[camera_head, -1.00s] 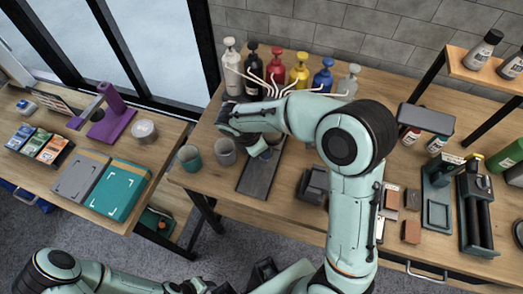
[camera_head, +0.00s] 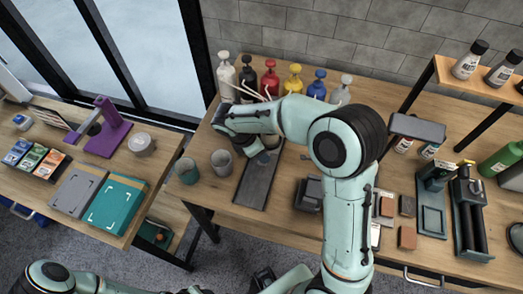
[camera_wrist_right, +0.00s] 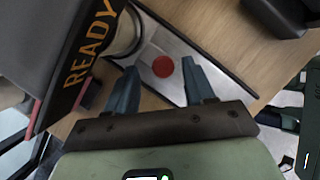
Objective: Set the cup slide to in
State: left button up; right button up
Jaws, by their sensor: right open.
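My right gripper (camera_wrist_right: 161,72) is open and empty in the right wrist view. Its two blue-grey fingers stand on either side of a red round spot (camera_wrist_right: 163,67) on a light grey metal surface. In the head view my right arm reaches to the back left of the table, and its hand hides what lies under it. A long dark plate (camera_head: 256,186) lies beside the hand. A teal cup (camera_head: 187,171) and a grey cup (camera_head: 222,162) stand to its left. I cannot tell for certain which part is the cup slide. My left gripper is not in view.
A dark panel marked READY (camera_wrist_right: 88,55) and a pale round rim (camera_wrist_right: 128,35) are close to the left finger. Several pump bottles, including a red one (camera_head: 270,80), stand behind the hand. A dark block (camera_head: 309,194) is right of the plate.

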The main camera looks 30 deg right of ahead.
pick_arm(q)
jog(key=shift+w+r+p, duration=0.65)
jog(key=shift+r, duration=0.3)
pick_arm(e)
jog(key=v, duration=1.1)
jog(key=shift+r, duration=0.25)
